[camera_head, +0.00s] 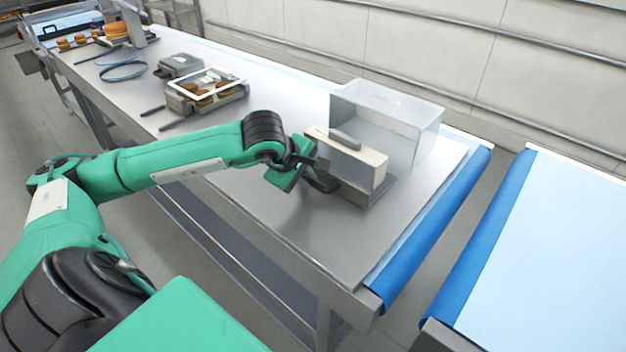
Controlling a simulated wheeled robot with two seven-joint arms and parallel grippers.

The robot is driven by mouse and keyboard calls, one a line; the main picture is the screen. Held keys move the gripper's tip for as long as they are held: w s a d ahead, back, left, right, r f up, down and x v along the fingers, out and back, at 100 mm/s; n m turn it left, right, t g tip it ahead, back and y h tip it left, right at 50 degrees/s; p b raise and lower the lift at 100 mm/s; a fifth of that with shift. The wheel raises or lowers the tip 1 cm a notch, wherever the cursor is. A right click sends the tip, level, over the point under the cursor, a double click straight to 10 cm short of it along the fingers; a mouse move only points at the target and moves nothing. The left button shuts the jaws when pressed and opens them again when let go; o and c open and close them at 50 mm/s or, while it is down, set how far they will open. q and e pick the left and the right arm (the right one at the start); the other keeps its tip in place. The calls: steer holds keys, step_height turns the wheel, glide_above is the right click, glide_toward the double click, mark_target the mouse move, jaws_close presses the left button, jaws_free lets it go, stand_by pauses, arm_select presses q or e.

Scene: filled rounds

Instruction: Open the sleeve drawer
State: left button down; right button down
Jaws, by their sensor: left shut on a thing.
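The sleeve drawer is a clear grey box (385,105) with a cream front panel (365,168), standing near the right end of the steel table. A grey bar (345,140) sits on the upper part of the panel. My left gripper (326,178) is at the lower left of the panel, shut on the drawer's front. The exact grip point is hidden by the dark fingers and wrist. I cannot tell how far the drawer is out. My right gripper is not in view.
A grey tray (178,103) with brown rounds and a white-framed lid lies left of the drawer on the table (270,100). A grey case (180,64), a blue ring (123,70) and dark rods lie farther left. A blue roller (435,230) edges the table's right end.

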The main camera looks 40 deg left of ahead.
arm_select(q)
steer(key=shift+s, duration=0.45)
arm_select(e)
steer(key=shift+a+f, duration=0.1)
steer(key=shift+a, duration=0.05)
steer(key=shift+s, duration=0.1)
arm_select(q)
steer(key=c, duration=1.4)
jaws_free()
